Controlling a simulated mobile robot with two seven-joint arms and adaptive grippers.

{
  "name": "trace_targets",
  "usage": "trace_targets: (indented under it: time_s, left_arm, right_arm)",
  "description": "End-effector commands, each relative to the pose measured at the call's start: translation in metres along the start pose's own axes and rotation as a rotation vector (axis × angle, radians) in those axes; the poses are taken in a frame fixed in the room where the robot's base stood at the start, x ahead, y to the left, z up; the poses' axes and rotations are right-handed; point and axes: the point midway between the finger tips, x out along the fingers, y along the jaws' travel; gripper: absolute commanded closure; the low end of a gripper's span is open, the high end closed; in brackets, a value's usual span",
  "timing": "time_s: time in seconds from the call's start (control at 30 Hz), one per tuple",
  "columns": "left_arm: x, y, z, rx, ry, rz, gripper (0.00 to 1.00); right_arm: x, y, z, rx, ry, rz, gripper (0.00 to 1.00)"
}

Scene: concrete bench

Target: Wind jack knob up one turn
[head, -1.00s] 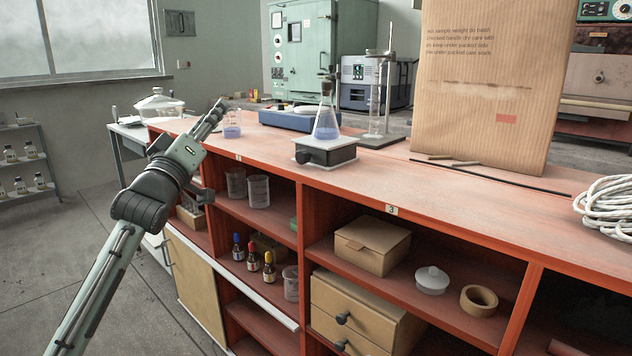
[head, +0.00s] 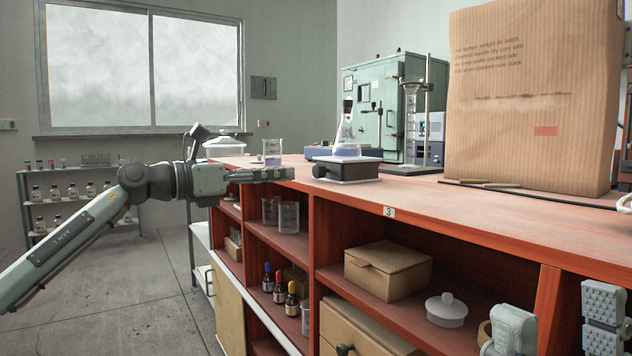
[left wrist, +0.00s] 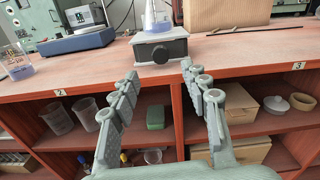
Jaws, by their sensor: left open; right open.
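The jack (head: 347,168) is a small unit with a light top plate and dark body on the bench top. Its dark round knob (head: 320,171) faces the front; it also shows in the left wrist view (left wrist: 160,54). A conical flask (head: 346,138) with blue liquid stands on the jack. My left gripper (head: 288,174) is level at the bench's front edge, left of the jack. In the left wrist view its open, empty fingers (left wrist: 160,72) point at the jack, apart from the knob. My right gripper (head: 558,325) is open at the lower right, low before the shelves.
A beaker of blue liquid (head: 272,152) stands behind my left gripper. A glass cylinder on a stand (head: 411,125) is right of the jack. A large cardboard package (head: 530,110) fills the bench's right. Shelves below hold beakers and a box (head: 388,272).

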Motion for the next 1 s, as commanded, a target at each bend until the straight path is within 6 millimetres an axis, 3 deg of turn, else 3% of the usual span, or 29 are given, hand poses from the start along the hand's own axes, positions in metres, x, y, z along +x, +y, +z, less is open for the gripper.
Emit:
trace_targets:
  time_s: [0.43, 0.83, 1.0]
  left_arm:
    - [0.066, -0.002, 0.001, -0.004, -0.004, -0.003, 0.54]
    - [0.074, -0.002, 0.001, -0.005, -0.003, -0.003, 0.54]
    - [0.074, -0.002, 0.001, -0.005, -0.003, -0.003, 0.75]
  right_arm:
    - [0.001, -0.001, 0.002, -0.002, 0.008, -0.014, 0.41]
    - [0.001, -0.001, 0.002, -0.002, 0.009, -0.017, 0.41]
    - [0.001, -0.001, 0.002, -0.002, 0.009, -0.017, 0.41]
